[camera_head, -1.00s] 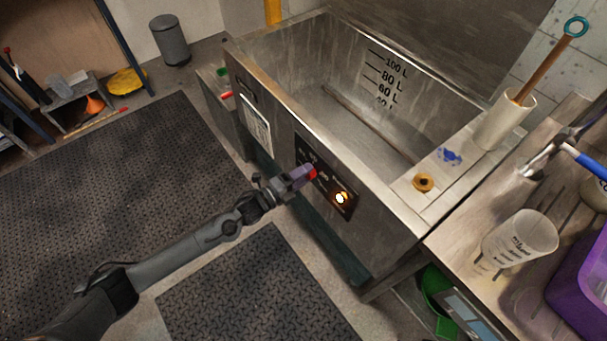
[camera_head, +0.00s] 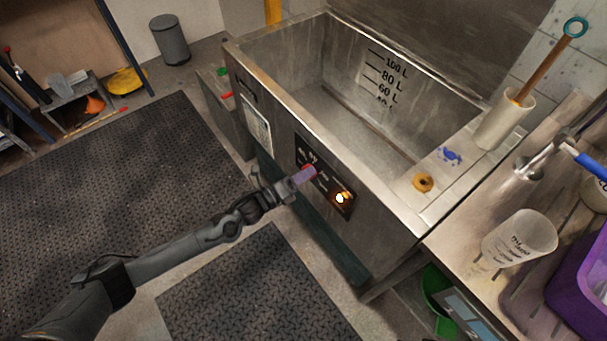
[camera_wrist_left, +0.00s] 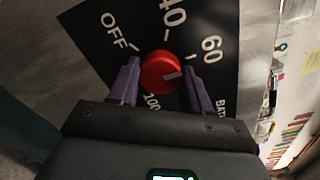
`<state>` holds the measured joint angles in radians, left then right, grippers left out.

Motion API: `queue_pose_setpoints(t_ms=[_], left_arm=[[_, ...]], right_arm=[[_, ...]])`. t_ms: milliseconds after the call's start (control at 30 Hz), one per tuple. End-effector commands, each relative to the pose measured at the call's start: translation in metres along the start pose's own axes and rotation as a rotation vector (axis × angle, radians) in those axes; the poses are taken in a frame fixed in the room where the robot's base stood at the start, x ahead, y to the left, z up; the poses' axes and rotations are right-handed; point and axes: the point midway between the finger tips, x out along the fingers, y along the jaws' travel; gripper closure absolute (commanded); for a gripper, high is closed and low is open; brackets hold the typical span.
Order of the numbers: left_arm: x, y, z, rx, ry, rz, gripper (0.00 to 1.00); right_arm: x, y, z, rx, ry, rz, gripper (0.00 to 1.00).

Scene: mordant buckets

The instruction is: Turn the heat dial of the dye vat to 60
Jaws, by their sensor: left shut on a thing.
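The dye vat (camera_head: 385,240) is a large steel tub with a black control panel (camera_head: 346,209) on its front. The red heat dial (camera_wrist_left: 158,66) sits between the two purple fingers of my left gripper (camera_wrist_left: 160,76), which is shut on it. In the head view this gripper (camera_head: 303,177) reaches the panel from the left and mostly covers the dial. The wrist view shows OFF, 40, 60 and 100 around the dial. The dial's short white line points right, near the 60 side; its exact reading is hard to tell. My right gripper is not in view.
An orange lamp (camera_head: 341,197) glows on the panel. A wooden ring (camera_head: 423,182) and a blue smear (camera_head: 451,156) are on the vat's ledge. A clear beaker (camera_head: 520,238) stands on the right counter. Dark mats (camera_head: 120,180) cover the floor in front.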

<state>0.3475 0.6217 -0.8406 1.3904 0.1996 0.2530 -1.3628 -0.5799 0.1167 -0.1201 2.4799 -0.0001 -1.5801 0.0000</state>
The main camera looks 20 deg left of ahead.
Motion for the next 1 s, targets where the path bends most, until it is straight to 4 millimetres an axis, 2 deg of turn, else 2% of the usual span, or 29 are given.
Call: queue_pose_setpoints(t_ms=[267, 300, 433, 767, 867, 1000], left_arm=[[0.0, 0.0, 0.0, 0.0, 0.0, -0.001, 0.82], [0.0, 0.0, 0.0, 0.0, 0.0, -0.001, 0.46], [0.0, 0.0, 0.0, -0.001, 0.0, -0.001, 0.26], [-0.002, 0.0, 0.0, -0.001, 0.0, 0.0, 0.26], [-0.009, 0.0, 0.0, -0.001, 0.0, 0.001, 0.26], [-0.027, -0.001, 0.001, -0.001, 0.002, 0.002, 0.26]], right_arm=[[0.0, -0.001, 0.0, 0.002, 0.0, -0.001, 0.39], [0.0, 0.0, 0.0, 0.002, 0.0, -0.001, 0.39], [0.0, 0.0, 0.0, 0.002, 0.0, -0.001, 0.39], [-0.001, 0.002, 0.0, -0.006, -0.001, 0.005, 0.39], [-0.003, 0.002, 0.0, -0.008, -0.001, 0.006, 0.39], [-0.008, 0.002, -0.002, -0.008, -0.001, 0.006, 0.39]])
